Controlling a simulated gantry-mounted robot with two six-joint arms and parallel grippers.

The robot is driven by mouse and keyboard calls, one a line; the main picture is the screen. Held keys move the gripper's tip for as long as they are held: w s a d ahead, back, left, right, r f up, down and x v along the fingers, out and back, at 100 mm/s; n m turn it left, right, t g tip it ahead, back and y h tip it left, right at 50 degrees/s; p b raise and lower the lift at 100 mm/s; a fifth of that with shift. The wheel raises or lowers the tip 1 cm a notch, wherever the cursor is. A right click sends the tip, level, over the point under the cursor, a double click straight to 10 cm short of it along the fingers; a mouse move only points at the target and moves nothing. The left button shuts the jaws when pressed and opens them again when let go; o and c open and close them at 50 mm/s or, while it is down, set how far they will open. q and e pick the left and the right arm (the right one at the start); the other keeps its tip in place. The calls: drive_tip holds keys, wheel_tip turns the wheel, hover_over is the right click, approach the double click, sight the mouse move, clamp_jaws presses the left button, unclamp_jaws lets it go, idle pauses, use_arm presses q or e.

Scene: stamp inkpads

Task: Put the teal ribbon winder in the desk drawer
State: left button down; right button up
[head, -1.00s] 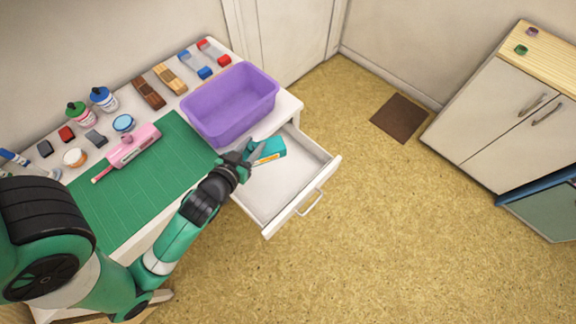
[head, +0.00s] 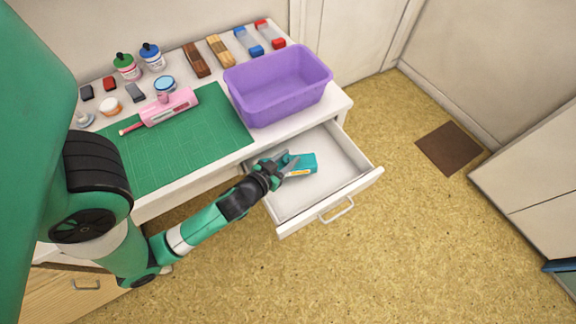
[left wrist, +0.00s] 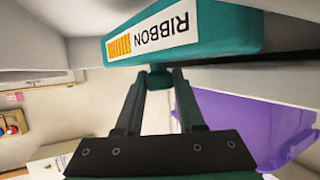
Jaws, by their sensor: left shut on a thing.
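The teal ribbon winder (head: 304,163) shows over the open desk drawer (head: 335,193) in the head view. In the left wrist view the winder (left wrist: 215,30) fills the top, with a white label reading RIBBON. My left gripper (head: 284,166) is shut on the winder, at a small teal part (left wrist: 160,76) between the fingertips. The winder is within the drawer's outline; I cannot tell whether it touches the drawer floor. My right gripper is not in view.
A purple bin (head: 278,92) stands on the desk just behind the drawer. A green cutting mat (head: 190,150) with a pink tool (head: 168,107) lies to the left. Bottles and blocks line the desk's back. The rest of the drawer is empty.

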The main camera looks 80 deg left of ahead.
use_arm(q)
drive_tip(key=shift+f+b, duration=1.25)
drive_tip(key=shift+f, duration=0.75)
drive_tip(key=c, duration=0.5)
unclamp_jaws()
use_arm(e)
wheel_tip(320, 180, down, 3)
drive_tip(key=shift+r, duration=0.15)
use_arm(q)
drive_tip(key=shift+r, duration=0.1)
